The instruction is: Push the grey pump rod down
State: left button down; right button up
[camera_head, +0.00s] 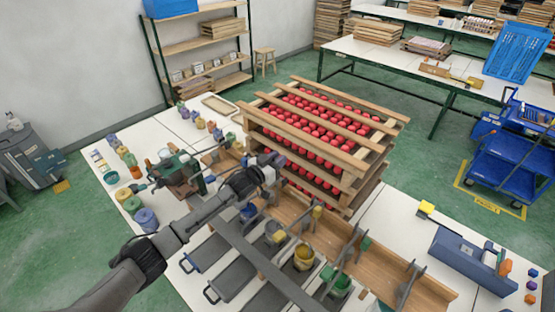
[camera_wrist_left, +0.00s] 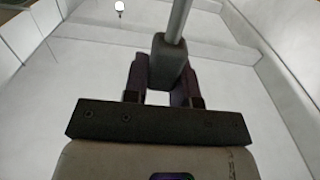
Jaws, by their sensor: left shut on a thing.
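My left gripper (camera_head: 268,166) is at the front left side of the stacked wooden crates in the head view. In the left wrist view, the dark fingers of this gripper (camera_wrist_left: 163,82) are shut on a grey block-shaped handle. The thin grey pump rod (camera_wrist_left: 178,22) runs from this handle to the top edge of the picture. The rod's far end is out of the wrist view. In the head view the rod is too small and too covered by the gripper to make out clearly. My right gripper is not in view.
Wooden crates (camera_head: 248,108) of red balls stand on the bench beside my left gripper. A wooden trough (camera_head: 335,238) with grey brackets and pots (camera_head: 303,257) runs along the front. Coloured jars (camera_head: 146,218) and a green machine (camera_head: 178,172) stand to the left.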

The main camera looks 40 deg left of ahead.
pick_arm(q)
jog(key=shift+f, duration=0.1)
notch_tip(320, 180, down, 7)
jog(key=b, duration=0.4)
jog(key=shift+f+b, duration=0.2)
jog(key=shift+b, duration=0.2)
jog(key=c, duration=0.9)
grip_release()
